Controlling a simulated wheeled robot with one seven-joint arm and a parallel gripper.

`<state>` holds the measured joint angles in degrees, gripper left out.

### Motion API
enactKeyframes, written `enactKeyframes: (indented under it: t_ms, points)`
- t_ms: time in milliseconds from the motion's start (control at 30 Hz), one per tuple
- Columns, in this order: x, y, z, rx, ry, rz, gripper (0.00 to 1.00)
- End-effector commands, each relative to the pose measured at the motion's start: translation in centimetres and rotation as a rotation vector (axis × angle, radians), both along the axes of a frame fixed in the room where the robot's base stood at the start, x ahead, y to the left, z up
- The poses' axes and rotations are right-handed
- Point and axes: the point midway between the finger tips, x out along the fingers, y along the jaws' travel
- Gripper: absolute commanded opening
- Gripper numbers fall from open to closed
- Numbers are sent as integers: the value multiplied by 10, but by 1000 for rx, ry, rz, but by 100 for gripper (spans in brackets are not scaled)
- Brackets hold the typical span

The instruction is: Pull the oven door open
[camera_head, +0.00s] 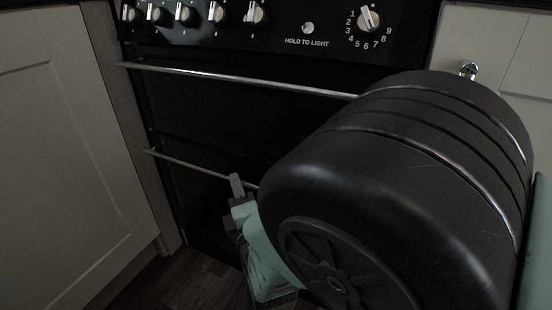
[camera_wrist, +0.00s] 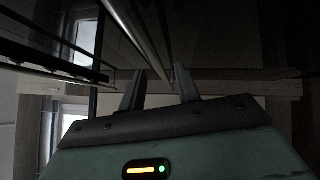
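The black oven (camera_head: 205,120) has two long metal bar handles in the head view. The upper handle (camera_head: 235,79) is clear of my gripper. The lower handle (camera_head: 195,165) runs down to the right and passes behind my gripper (camera_head: 237,186) and arm. The oven doors look shut. In the wrist view my gripper (camera_wrist: 160,72) has its two fingers apart with a gap between them. A metal bar (camera_wrist: 137,30) runs down toward that gap. I cannot tell whether the bar is between the fingers or beyond them.
Control knobs (camera_head: 185,13) line the panel above the oven. A pale cupboard door (camera_head: 65,150) stands at the left and another (camera_head: 500,45) at the right. Dark wooden floor (camera_head: 190,285) shows below. My arm hides the oven's right part.

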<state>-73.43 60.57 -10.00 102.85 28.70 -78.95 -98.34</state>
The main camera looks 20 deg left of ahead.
Motion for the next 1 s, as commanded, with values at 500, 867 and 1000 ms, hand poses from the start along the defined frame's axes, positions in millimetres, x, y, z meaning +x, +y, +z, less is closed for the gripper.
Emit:
enactKeyframes:
  t_ms: [500,867,1000]
  points:
    - [26,23,5,-1,1,0,33]
    - [26,22,5,-1,1,0,0]
    - [24,24,4,-1,-6,1,0]
